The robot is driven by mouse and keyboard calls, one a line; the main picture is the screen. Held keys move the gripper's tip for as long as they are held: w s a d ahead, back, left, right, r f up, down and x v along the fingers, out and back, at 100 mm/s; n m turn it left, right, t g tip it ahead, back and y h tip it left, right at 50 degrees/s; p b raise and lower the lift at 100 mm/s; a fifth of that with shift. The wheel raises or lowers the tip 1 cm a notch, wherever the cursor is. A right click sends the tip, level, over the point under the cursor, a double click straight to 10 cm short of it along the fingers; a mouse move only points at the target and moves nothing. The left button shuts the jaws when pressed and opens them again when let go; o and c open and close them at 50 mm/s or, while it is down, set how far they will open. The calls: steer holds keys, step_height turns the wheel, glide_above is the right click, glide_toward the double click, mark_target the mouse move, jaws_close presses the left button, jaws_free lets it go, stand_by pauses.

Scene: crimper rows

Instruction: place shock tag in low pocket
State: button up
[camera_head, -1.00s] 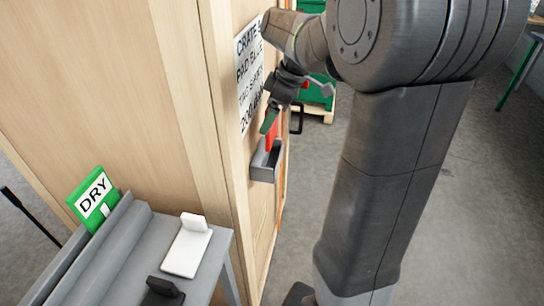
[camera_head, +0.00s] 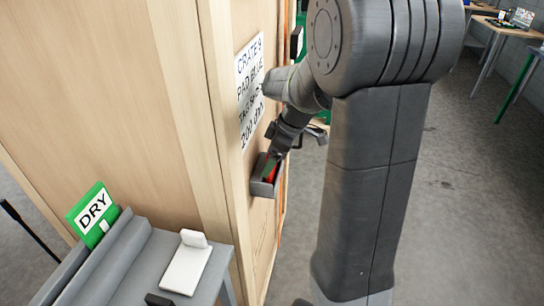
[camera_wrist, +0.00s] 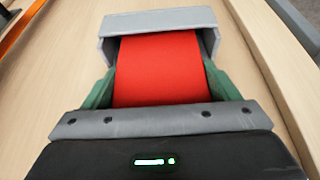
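The red shock tag (camera_wrist: 160,72) fills the middle of the wrist view. Its far end is inside the grey low pocket (camera_wrist: 158,20), which is fixed to the wooden crate wall. In the head view the tag (camera_head: 270,172) shows as a small red patch in the mouth of the pocket (camera_head: 263,188). My gripper (camera_wrist: 163,85) has its green fingers along both side edges of the tag and looks shut on it. In the head view my gripper (camera_head: 271,163) is right at the pocket's mouth. The tag's lower end is hidden by the pocket.
A printed sign (camera_head: 249,88) is on the wooden crate (camera_head: 215,150) above the pocket. A grey side table (camera_head: 125,275) at lower left bears a green DRY card (camera_head: 93,214) and a white tag-like piece (camera_head: 187,265). Open floor lies to the right.

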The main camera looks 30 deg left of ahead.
steer(key=o, duration=0.4)
steer(key=shift+r+p, duration=0.25)
steer(key=shift+p, duration=0.05)
steer(key=v, duration=1.1)
steer(key=shift+d+r+b, duration=0.25)
steer(key=shift+r+b, duration=0.1)
